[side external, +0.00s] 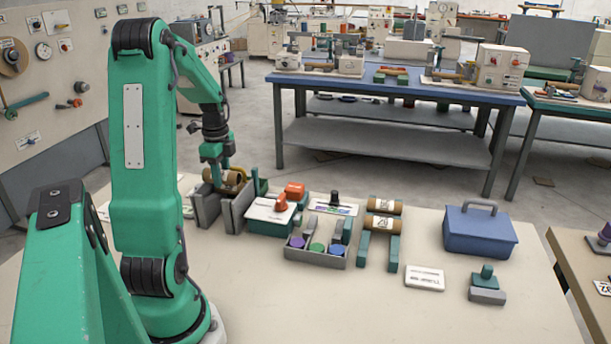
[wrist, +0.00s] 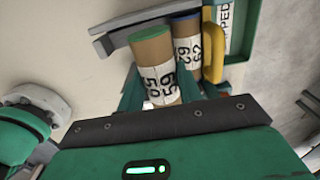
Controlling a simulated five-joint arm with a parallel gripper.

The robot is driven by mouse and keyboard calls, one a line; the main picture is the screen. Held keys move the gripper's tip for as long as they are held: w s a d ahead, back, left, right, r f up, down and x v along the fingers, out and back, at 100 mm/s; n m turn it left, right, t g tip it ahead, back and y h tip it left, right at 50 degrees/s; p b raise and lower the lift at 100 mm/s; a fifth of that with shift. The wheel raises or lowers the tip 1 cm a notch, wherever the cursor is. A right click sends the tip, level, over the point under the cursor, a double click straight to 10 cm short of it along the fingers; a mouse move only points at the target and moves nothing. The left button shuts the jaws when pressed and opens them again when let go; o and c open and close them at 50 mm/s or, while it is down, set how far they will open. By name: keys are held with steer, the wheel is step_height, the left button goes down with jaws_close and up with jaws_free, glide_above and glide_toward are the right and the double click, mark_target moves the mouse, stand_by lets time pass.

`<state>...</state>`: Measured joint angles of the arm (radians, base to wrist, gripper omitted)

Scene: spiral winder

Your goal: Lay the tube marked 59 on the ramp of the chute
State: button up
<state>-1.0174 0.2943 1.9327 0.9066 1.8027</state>
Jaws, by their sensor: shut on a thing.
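The tube marked 59 (wrist: 157,68) is brown with a white number band and a green end. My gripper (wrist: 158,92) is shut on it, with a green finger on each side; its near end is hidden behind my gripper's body. In the side view my gripper (side external: 217,172) is low over a grey upright-walled stand (side external: 234,212), which seems to be the chute. Brown tube shapes (side external: 236,176) show there, partly hidden. A second tube (wrist: 187,45), with a blue end and a band that seems to read 62, lies close beside. Whether tube 59 touches the ramp I cannot tell.
A yellow part (wrist: 214,52) and a green labelled panel (wrist: 237,28) stand right of the tubes. In the side view, a grey tray (side external: 318,256) with coloured discs, a green stand with two tubes (side external: 383,222) and a blue box (side external: 480,232) sit to the right.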

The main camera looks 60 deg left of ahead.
mark_target(222, 171)
steer(key=shift+f, duration=1.45)
steer(key=shift+f, duration=0.6)
steer(key=o, duration=0.7)
steer(key=shift+c, duration=0.2)
steer(key=shift+r, duration=0.1)
step_height(222, 171, up, 13)
steer(key=shift+r, duration=0.1)
steer(key=shift+w+d, duration=0.1)
steer(key=shift+d, duration=0.05)
